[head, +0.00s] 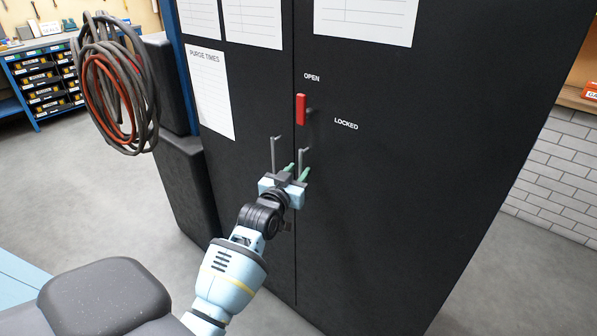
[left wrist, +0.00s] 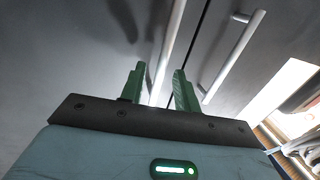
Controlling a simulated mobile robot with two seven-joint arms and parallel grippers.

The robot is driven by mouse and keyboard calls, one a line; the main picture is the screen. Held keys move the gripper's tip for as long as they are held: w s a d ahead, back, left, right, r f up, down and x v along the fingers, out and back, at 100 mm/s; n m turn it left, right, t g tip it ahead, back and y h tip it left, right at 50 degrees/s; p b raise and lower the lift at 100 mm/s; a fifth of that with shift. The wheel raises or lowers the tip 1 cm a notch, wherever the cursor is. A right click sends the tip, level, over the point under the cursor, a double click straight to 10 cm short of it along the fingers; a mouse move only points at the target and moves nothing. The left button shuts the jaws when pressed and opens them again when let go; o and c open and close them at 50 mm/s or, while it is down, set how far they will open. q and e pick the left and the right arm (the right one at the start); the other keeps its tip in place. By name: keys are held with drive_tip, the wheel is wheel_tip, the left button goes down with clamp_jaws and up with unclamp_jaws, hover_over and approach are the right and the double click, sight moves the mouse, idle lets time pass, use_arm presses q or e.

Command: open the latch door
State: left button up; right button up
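The tall black cabinet has two doors (head: 378,200) that meet at a vertical seam and look shut. A red latch handle (head: 301,109) stands upright by the seam, just below the word OPEN. LOCKED is printed to its lower right. Below it are two grey bar handles, a left one (head: 273,155) and a right one (head: 303,155). My left gripper (head: 298,171) is open at the lower part of the right bar. In the left wrist view its green fingers (left wrist: 158,68) stand apart with one bar (left wrist: 171,45) between them; contact is unclear. My right gripper is out of view.
Coiled grey and red hoses (head: 118,85) hang left of the cabinet. Paper sheets (head: 210,92) are fixed to the doors. A blue rack of bins (head: 45,82) stands at the back left. Grey floor (head: 75,190) is clear on the left.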

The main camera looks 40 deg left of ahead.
use_arm(q)
drive_tip(key=shift+w+a, duration=0.1)
drive_tip(key=shift+w, duration=0.35)
clamp_jaws()
